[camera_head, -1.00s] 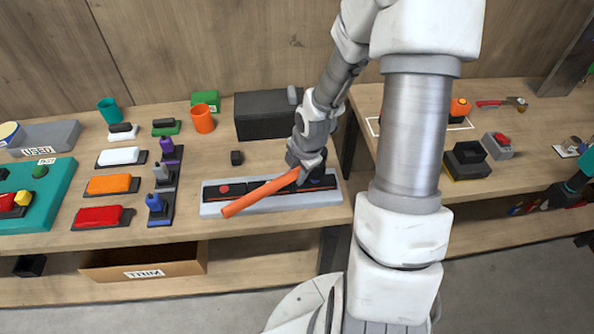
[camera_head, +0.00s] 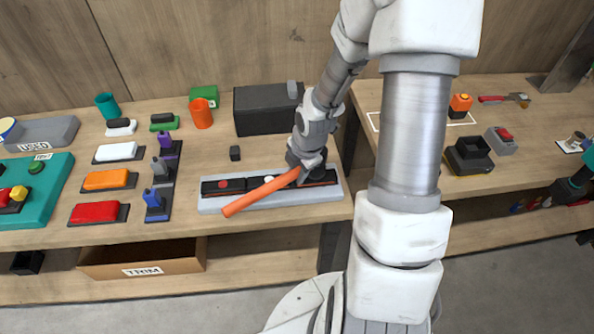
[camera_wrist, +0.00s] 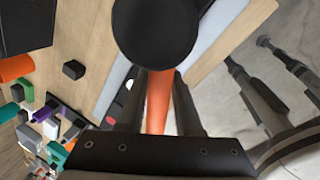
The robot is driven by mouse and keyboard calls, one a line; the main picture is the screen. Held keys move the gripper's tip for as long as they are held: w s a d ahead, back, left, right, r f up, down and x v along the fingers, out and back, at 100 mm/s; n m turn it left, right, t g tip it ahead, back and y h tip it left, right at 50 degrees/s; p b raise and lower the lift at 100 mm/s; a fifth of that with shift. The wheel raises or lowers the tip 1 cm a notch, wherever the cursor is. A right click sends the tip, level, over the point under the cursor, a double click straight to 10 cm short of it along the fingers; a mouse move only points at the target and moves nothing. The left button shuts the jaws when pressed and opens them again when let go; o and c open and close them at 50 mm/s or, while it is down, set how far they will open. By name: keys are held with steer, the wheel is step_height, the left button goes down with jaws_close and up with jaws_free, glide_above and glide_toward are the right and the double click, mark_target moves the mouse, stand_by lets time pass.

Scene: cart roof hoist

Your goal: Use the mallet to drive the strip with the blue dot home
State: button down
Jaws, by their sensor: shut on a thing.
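My gripper (camera_head: 301,174) is shut on the mallet's orange handle (camera_head: 252,198), which slants down to the left across a pale grey base (camera_head: 212,206). In the wrist view the mallet's round black head (camera_wrist: 155,28) is close to the camera, with the orange handle (camera_wrist: 157,105) running between my fingers. The base holds dark strips. A strip with a red dot (camera_head: 223,184) shows at its left end. I see no blue dot; my gripper and the mallet hide part of the strips. I cannot tell whether the mallet touches a strip.
Orange (camera_head: 201,113) and teal (camera_head: 107,106) cups stand further back. Coloured blocks (camera_head: 95,212) and upright clamps (camera_head: 153,203) fill the left. The TRIM bin (camera_head: 170,256) is below.

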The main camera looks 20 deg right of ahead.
steer(key=shift+f+b, duration=0.6)
steer(key=shift+f, duration=0.25)
steer(key=shift+r, duration=0.1)
step_height(320, 180, up, 7)
steer(key=p, duration=0.7)
